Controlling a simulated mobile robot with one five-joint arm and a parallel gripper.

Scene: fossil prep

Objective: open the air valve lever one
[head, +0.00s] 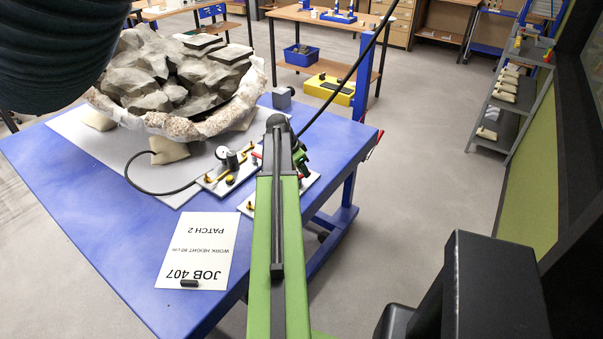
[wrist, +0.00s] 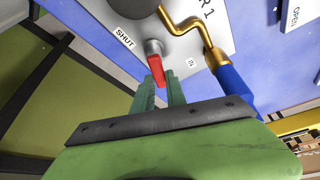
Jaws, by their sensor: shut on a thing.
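The air valve's red lever (wrist: 157,70) shows in the wrist view, joined to a grey metal valve stub (wrist: 153,47) on a pale plate (wrist: 190,45). My gripper (wrist: 160,80) has its two green fingers on either side of the lever and is shut on it. The lever points from the stub toward my gripper. A SHUT label (wrist: 124,38) is on the plate beside the stub. In the head view my gripper (head: 301,160) is over the blue table's right part, and my arm hides much of the valve plate.
A brass bent pipe (wrist: 189,22) with a blue sleeve (wrist: 234,88) is close to the right of the lever. In the head view a fossil block (head: 175,75) fills the back of the blue table (head: 115,225). A JOB 407 sheet (head: 200,245) lies near its front.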

